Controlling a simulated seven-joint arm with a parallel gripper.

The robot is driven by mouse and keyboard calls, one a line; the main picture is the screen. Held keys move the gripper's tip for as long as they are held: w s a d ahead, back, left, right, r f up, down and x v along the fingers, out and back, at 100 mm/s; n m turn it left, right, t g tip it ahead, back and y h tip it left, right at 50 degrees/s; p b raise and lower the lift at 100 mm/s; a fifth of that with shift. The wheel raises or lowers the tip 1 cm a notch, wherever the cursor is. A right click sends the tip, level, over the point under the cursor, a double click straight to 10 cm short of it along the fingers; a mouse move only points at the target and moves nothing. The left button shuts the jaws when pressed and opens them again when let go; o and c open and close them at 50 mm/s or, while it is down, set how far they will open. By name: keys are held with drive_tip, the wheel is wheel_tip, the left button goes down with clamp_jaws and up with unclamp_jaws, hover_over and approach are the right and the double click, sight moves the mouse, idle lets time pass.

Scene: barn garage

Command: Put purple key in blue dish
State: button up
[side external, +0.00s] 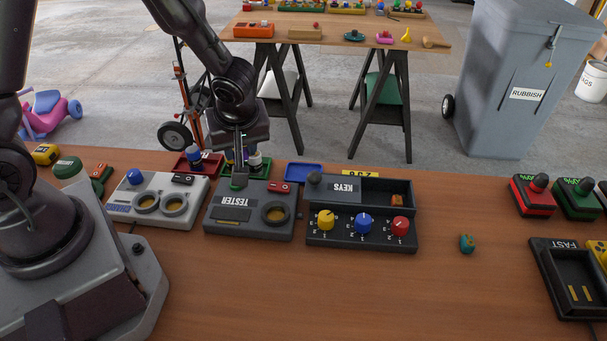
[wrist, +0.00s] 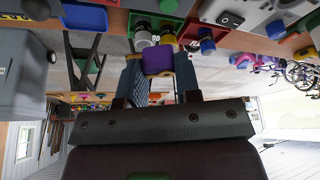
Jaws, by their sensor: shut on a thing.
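My gripper (side external: 240,180) points down above the back of the TESTER box (side external: 250,223). In the wrist view my gripper (wrist: 159,70) is shut on a purple block-like piece (wrist: 158,61), which I take to be the purple key. It sits between the two fingertips. I cannot make the key out in the side view. The blue dish (side external: 303,173) is a small shallow tray at the back of the bench, right of my gripper. It also shows at the top left of the wrist view (wrist: 85,16). No purple key shows in it.
A green tray (side external: 259,172) with capped pots stands beside my gripper, and a red tray (side external: 180,168) left of it. The KEYS box (side external: 346,221) with coloured knobs stands in front of the blue dish. A teal piece (side external: 467,243) lies on the clear bench to the right.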

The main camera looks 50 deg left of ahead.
drive_tip(key=shift+w+d+r, duration=0.15)
drive_tip(key=shift+w, duration=0.1)
drive_tip(key=w+f, duration=0.4)
drive_tip(key=w, duration=0.5)
hover_over(299, 173)
drive_tip(key=s+d, duration=0.1)
drive_tip(key=shift+m, duration=0.3)
wheel_tip(299, 173, down, 5)
drive_tip(key=shift+d+f, duration=0.15)
drive_tip(key=shift+f, duration=0.05)
drive_tip(key=shift+w+f, duration=0.2)
drive_tip(key=shift+f, duration=1.6)
drive_tip(key=shift+f, duration=0.15)
drive_tip(key=o, duration=0.7)
